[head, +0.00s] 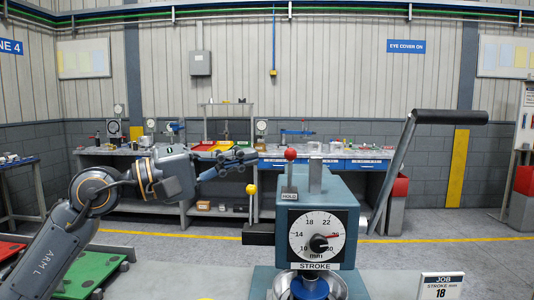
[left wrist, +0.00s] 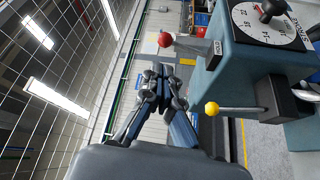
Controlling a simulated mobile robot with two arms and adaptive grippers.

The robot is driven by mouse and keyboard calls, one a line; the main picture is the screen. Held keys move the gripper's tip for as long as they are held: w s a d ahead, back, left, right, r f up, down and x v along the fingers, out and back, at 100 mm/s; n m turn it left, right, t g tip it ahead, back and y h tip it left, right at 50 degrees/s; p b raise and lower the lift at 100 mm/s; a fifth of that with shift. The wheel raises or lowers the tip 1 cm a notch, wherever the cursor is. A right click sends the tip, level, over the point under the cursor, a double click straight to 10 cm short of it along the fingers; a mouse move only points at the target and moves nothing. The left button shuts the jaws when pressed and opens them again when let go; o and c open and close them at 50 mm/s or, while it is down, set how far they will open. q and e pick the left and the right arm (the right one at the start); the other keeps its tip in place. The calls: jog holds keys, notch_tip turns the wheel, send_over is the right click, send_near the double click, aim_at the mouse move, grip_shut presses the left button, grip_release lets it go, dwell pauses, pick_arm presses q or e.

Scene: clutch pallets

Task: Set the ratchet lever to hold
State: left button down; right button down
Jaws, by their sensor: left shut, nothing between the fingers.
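A blue-grey press head (head: 340,195) stands at centre with a round stroke dial (head: 317,238). On its top left, a red-knobbed lever (head: 290,155) stands upright behind a HOLD label (head: 289,196). A yellow-knobbed lever (head: 251,189) rises from a black block at the head's left side. Both knobs also show in the left wrist view, red (left wrist: 165,40) and yellow (left wrist: 211,108). My left gripper (head: 250,157) is shut and empty, left of the red knob and above the yellow one, apparently touching neither. It also shows in the left wrist view (left wrist: 163,74). My right gripper is out of view.
A long grey lever with a black handle (head: 450,117) slants up at the press's right. A job card (head: 441,287) reading stroke 18 stands at front right. Green (head: 95,275) and red pallets lie at lower left. Workbenches line the back wall.

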pick_arm(q)
jog(key=v, duration=0.5)
jog(key=shift+s+a, duration=0.2)
jog(key=shift+a, duration=0.15)
